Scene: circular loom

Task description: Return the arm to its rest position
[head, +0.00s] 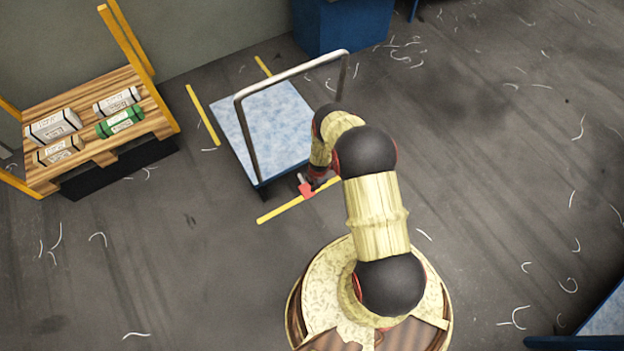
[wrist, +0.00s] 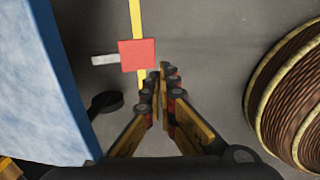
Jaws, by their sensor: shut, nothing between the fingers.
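My arm bends out over the floor, beyond the near right corner of a blue-topped cart (head: 262,135). My gripper (wrist: 160,75) points down at the grey floor with its fingertips together and nothing between them. In the head view the gripper is small and partly hidden by my arm's end. The cart's blue edge (wrist: 60,60) fills the left side of the wrist view, apart from the fingers. A red square (wrist: 137,54) with a white strip beside it shows just past the fingertips, over the yellow floor line; I cannot tell its height.
A wooden pallet rack (head: 100,150) with several wrapped rolls, one green (head: 120,122), stands at the left. The cart's metal handle (head: 290,75) rises near my arm. A blue box (head: 340,22) stands behind.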

